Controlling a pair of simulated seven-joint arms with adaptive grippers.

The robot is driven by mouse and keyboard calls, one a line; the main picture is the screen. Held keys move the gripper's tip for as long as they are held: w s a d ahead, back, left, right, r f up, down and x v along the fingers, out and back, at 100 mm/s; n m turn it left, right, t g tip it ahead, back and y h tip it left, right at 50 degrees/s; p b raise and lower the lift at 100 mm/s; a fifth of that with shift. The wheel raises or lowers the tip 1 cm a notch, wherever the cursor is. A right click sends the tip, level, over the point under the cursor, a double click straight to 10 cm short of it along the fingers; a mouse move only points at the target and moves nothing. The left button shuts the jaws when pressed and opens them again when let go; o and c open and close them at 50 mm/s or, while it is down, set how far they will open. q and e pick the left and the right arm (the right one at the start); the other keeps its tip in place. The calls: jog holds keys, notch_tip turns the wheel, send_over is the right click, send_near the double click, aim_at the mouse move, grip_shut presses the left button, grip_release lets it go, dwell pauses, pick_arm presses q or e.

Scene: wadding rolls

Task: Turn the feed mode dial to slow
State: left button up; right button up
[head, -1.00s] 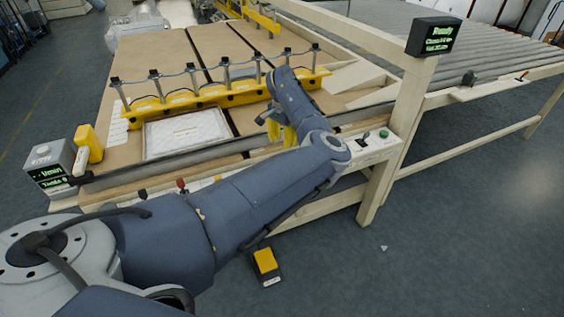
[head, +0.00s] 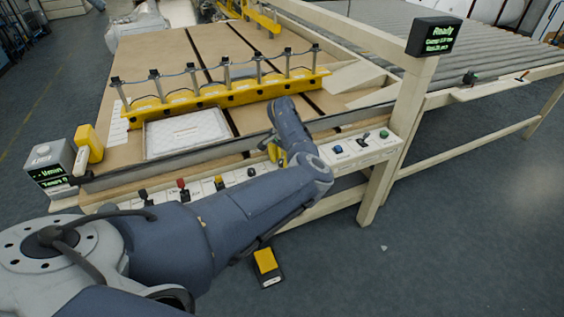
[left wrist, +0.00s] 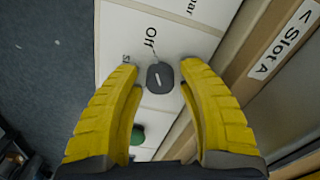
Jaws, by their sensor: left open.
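A dark grey dial (left wrist: 160,77) with a white pointer line sits on a pale panel in the left wrist view. The word "Off" is printed beside it; other lettering is cut off or too small to read, so I cannot tell whether it is the feed mode dial. My left gripper (left wrist: 159,70) is open, with its yellow fingers on either side of the dial; contact cannot be told. In the head view the left gripper (head: 274,153) is over the front control strip, partly hidden by my arm. My right gripper is not in view.
The strip also carries a red-topped control (head: 182,185), a blue button (head: 338,149) and a green button (head: 384,134). Behind it are a white tray (head: 187,132) and a yellow bar with posts (head: 225,94). A display post (head: 409,105) stands right.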

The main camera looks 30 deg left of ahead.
pick_arm(q)
grip_shut()
dwell(0.5)
jog(key=n, duration=1.1)
jog(key=shift+n, duration=0.3)
dwell(0.4)
grip_release()
